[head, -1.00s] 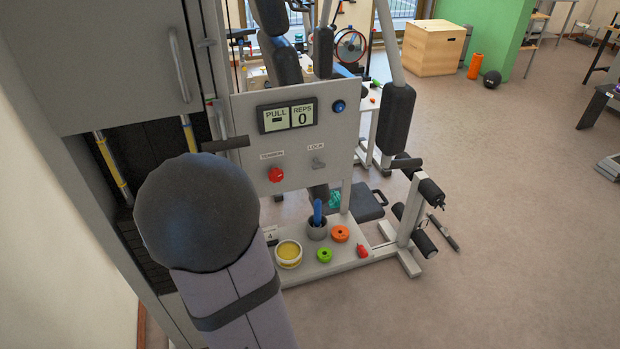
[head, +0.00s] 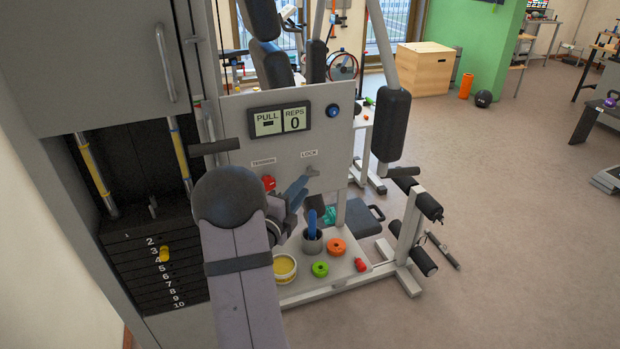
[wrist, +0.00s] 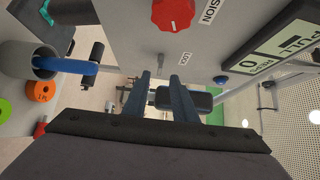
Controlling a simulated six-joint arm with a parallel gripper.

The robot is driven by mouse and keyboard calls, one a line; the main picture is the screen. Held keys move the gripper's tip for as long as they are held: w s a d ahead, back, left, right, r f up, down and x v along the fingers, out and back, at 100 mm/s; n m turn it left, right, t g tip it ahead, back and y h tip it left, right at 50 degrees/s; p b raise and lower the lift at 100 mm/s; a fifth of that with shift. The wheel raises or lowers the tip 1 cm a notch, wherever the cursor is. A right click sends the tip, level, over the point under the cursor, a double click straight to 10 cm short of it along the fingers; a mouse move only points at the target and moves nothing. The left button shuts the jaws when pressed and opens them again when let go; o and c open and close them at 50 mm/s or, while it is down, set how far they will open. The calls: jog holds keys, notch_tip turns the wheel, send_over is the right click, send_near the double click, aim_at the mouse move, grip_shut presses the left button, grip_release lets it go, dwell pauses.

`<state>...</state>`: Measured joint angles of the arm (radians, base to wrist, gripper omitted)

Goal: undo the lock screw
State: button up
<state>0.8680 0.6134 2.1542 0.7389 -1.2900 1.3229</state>
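The lock screw (head: 312,171) is a small grey wing-shaped piece on the light panel, under the LOCK label. My gripper (head: 304,180) reaches toward it from the lower left in the head view, with its blue-grey fingers close to the screw. In the wrist view, my gripper (wrist: 160,76) has its two fingers apart, with a clear gap between them. The screw (wrist: 162,62) shows only faintly just beyond the fingertips, near the LOCK label. I cannot tell whether a finger touches it.
A red tension knob (head: 268,183) sits left of the screw; it also shows in the wrist view (wrist: 173,14). A display (head: 281,119) and blue button (head: 333,111) are above. Below, a shelf holds a grey cup (head: 312,243), yellow tape roll (head: 285,268) and orange ring (head: 336,247).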

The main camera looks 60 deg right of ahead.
aim_at(312, 176)
jog(key=shift+d+p, duration=1.2)
jog(key=shift+d, duration=1.85)
grip_shut()
